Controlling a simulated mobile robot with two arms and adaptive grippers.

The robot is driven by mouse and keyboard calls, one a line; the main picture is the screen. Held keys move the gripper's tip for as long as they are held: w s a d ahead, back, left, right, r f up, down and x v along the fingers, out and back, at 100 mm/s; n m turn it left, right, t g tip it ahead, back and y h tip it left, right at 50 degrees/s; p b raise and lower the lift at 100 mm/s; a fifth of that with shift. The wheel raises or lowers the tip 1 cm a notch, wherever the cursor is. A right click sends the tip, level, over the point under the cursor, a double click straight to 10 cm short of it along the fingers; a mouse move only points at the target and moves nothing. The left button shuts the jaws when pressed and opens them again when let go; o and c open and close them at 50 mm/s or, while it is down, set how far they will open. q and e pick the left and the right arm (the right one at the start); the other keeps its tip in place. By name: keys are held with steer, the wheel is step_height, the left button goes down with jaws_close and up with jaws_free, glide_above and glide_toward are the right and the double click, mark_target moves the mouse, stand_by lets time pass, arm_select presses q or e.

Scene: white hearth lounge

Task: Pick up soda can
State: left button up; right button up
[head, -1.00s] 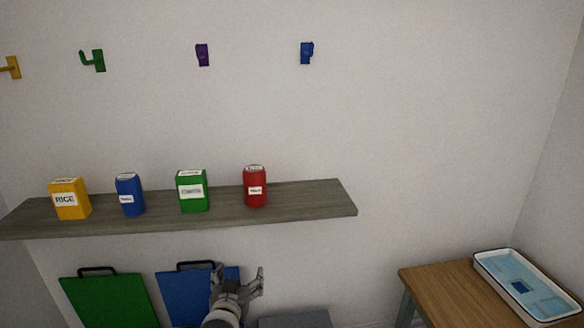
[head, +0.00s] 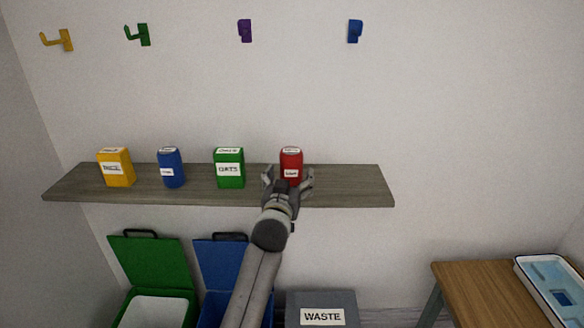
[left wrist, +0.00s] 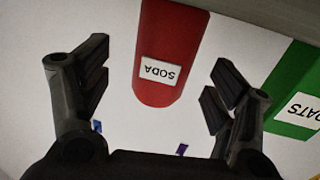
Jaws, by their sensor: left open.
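The red soda can (head: 291,160) stands upright on the grey wall shelf (head: 350,185), at the right end of the row. Its white SODA label shows upside down in the left wrist view (left wrist: 165,45). My left gripper (head: 288,178) is open at the can's front, with a finger to either side of it in the head view. In the left wrist view, the can appears between and beyond the two open fingers (left wrist: 155,88), with gaps on both sides. I cannot tell whether the fingertips reach around it. My right gripper is not in view.
A green oats box (head: 229,168) stands left of the can, then a blue can (head: 171,168) and a yellow box (head: 115,168). Several hooks are on the wall above. Open green (head: 150,262) and blue (head: 220,265) bins and a grey waste bin (head: 320,300) stand below. A wooden table (head: 490,285) holds a tray (head: 555,290).

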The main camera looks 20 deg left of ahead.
mark_target(289, 173)
arm_select(q)
steer(key=shift+w+a+r+p, duration=0.15)
steer(key=shift+w+r+p, duration=0.05)
steer(key=shift+w+p, duration=0.2)
steer(key=w, duration=0.1)
steer(key=w+p, duration=0.1)
steer(key=shift+w+a, duration=0.35)
steer(key=shift+w, duration=0.05)
steer(key=shift+w+f, duration=0.1)
steer(key=shift+w, duration=0.6)
steer(key=c, duration=0.9)
